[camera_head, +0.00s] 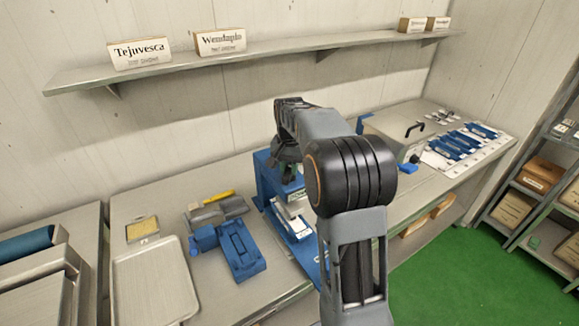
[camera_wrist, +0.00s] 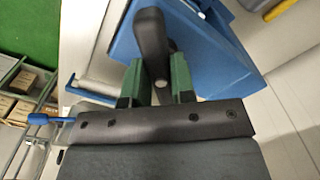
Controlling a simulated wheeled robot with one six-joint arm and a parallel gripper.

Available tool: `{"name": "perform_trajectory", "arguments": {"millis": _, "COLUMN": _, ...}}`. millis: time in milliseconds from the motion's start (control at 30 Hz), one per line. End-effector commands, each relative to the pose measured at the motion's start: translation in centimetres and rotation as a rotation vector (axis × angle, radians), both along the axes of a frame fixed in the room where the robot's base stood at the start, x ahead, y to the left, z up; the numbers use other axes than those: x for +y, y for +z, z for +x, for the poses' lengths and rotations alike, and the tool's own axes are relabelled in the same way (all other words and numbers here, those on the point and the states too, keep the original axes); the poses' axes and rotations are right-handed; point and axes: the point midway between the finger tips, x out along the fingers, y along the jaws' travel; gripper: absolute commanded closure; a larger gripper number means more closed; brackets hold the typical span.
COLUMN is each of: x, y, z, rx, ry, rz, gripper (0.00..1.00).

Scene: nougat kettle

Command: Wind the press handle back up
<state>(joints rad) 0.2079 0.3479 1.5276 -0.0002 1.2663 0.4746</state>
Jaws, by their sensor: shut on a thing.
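The blue press (camera_head: 265,180) stands on the bench, partly hidden behind my arm. Its blue body also fills the upper right of the wrist view (camera_wrist: 205,50). In the wrist view, the black press handle (camera_wrist: 150,40) sits between the green fingers of my gripper (camera_wrist: 159,84). The fingers are shut on the handle, one on each side. In the head view my gripper is at the top of the press, and the handle cannot be made out there. A white and blue piece (camera_head: 290,222) shows under the press.
A blue fixture (camera_head: 238,250) and an empty metal tray (camera_head: 150,285) lie left of the press. A shelf (camera_head: 280,58) with name signs runs along the wall above. A panel with several blue pieces (camera_head: 465,143) lies to the right. Green floor is open at right.

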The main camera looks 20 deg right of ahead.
Motion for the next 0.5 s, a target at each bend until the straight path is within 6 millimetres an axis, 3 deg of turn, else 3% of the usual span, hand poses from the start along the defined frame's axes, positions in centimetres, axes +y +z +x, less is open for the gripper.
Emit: {"name": "perform_trajectory", "arguments": {"millis": 500, "x": -0.03, "y": 0.07, "z": -0.03, "rx": -0.001, "ry": 0.115, "rz": 0.000, "gripper": 1.00}}
